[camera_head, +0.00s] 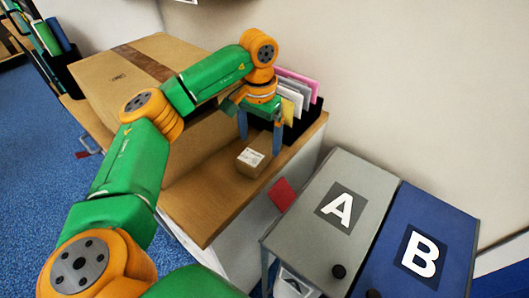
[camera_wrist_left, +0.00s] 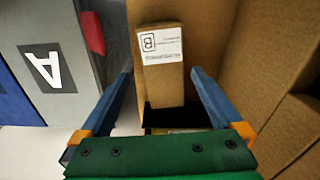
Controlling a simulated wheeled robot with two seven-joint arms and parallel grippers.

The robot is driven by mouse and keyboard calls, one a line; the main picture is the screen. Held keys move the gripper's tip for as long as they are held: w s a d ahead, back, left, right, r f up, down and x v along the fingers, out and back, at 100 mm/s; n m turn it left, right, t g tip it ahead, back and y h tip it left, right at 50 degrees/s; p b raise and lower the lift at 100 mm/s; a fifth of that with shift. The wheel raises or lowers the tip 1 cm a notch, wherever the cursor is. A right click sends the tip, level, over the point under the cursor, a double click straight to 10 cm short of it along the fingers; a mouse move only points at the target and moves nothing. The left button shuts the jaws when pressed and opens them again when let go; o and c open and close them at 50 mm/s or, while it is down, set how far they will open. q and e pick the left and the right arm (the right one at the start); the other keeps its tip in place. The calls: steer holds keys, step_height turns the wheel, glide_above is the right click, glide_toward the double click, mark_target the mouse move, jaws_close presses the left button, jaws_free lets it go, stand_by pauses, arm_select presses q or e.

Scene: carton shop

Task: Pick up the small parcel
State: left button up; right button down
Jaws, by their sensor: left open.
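The small parcel (camera_head: 251,163) is a brown box with a white label on top, lying on the wooden counter (camera_head: 205,207) near its right edge. My left gripper (camera_head: 261,143) points down over it, open and empty, with its blue fingers apart. In the left wrist view the parcel (camera_wrist_left: 165,88) lies between the open fingers, with a letter B on its label. I cannot tell how far above it the fingertips are. My right gripper is not in view.
A large carton (camera_head: 100,75) stands on the counter behind my left arm. A black rack (camera_head: 305,122) with coloured envelopes stands just behind the gripper. Grey bin A (camera_head: 365,172) and blue bin B (camera_head: 455,222) stand right of the counter.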

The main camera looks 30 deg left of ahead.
mark_target(263, 148)
arm_select(q)
steer(key=f, duration=0.2)
steer(key=w+f+p, duration=0.1)
steer(key=f, duration=0.1)
steer(key=shift+f, duration=0.4)
steer(key=shift+s+d+r, duration=0.1)
steer(key=shift+s+d, duration=0.05)
steer(key=shift+s, duration=0.05)
steer(key=c, duration=1.5)
steer(key=shift+w+r+b, duration=0.1)
steer(key=shift+r+b, duration=0.2)
steer(key=shift+b, duration=0.05)
steer(key=r, duration=0.1)
steer(key=d+r+b, duration=0.1)
steer(key=r, duration=0.1)
steer(key=shift+r, duration=0.2)
steer(key=s+d+r, duration=0.2)
steer(key=d+r, duration=0.1)
steer(key=d, duration=0.1)
steer(key=s+d+r, duration=0.2)
steer(key=d+r, duration=0.1)
steer(key=s+d+r+b, duration=0.1)
steer(key=s+d+r, duration=0.1)
steer(key=d+r, duration=0.1)
steer(key=shift+d, duration=0.85)
